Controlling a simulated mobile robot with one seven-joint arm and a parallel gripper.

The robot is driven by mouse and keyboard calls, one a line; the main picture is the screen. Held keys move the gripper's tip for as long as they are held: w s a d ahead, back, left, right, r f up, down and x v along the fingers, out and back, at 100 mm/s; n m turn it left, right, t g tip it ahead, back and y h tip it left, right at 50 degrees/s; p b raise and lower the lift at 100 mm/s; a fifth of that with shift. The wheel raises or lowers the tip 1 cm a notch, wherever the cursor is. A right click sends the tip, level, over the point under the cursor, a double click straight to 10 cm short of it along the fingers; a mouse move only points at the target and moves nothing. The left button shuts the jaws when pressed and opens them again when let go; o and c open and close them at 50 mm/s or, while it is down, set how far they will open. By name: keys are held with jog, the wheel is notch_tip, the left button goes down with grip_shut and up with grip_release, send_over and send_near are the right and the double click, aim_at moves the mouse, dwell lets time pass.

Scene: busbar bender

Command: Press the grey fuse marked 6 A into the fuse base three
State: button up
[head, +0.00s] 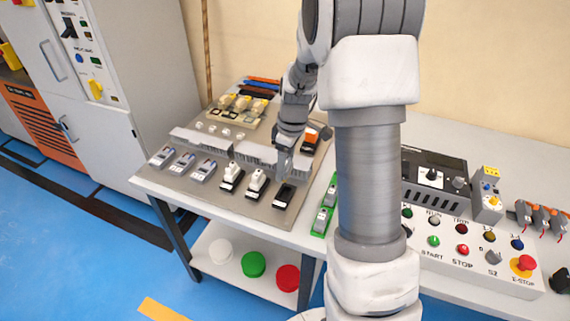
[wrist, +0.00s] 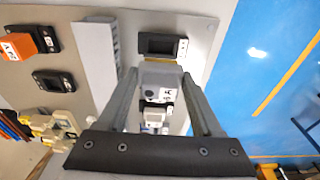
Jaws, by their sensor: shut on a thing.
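My gripper (head: 284,168) is over the front right of the grey panel. In the wrist view its fingers (wrist: 161,80) are shut on a pale grey fuse (wrist: 160,74), which bears a small dark mark that I cannot read surely. The rightmost black fuse base (head: 284,195) of the front row looks empty in the head view. In the wrist view this base (wrist: 162,45) lies just beyond the fuse, its dark slot open. I cannot tell whether the fuse touches the base's edge. Two neighbouring bases hold light fuses, the left one (head: 232,176) and the middle one (head: 257,182).
A grey slotted duct (head: 225,145) runs behind the row. An orange fuse (wrist: 15,46) sits in a black base, beside an empty base (wrist: 55,83). A green holder (head: 327,208) with grey pieces stands right of the panel. A control box (head: 465,240) is further right.

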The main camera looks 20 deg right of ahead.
aim_at(285, 179)
jog(key=shift+f+b, duration=1.85)
jog(key=shift+f, duration=0.8)
jog(key=shift+f+b, duration=1.1)
jog(key=shift+f, duration=0.25)
jog(key=o, duration=1.4)
jog(key=shift+o, duration=0.2)
jog(key=shift+a, duration=0.1)
notch_tip(285, 179, up, 17)
jog(key=s+d+p, duration=0.1)
jog(key=p, duration=0.2)
jog(key=shift+s+d+r, duration=0.15)
jog(key=shift+s+d, duration=0.1)
jog(key=shift+d, duration=0.05)
